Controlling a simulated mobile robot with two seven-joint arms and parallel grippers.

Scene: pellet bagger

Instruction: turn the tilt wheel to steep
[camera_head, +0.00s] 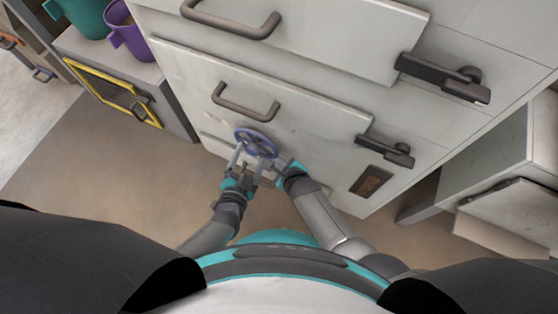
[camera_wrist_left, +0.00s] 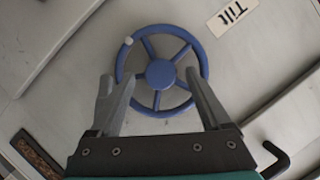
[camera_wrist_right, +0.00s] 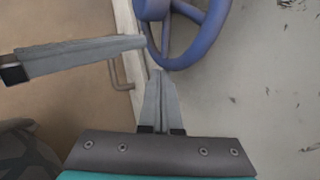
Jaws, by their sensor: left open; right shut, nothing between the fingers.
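The blue tilt wheel (camera_head: 256,142) is mounted low on the white cabinet front. In the left wrist view the wheel (camera_wrist_left: 161,74) shows its spokes, hub and a small white mark (camera_wrist_left: 128,41) at the upper left of its rim. My right gripper (camera_head: 279,166) is shut and empty. In the right wrist view its fingertips (camera_wrist_right: 158,76) are just below the wheel's rim (camera_wrist_right: 190,50). A left gripper finger (camera_wrist_right: 80,55) also shows there.
A drawer handle (camera_head: 246,104) is above the wheel. Dark latches (camera_head: 386,149) and a small dark window (camera_head: 371,181) are to the right. A yellow-framed panel (camera_head: 115,94), a teal pot (camera_head: 82,16) and a purple pot (camera_head: 130,32) are at the left. Floor is clear at left.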

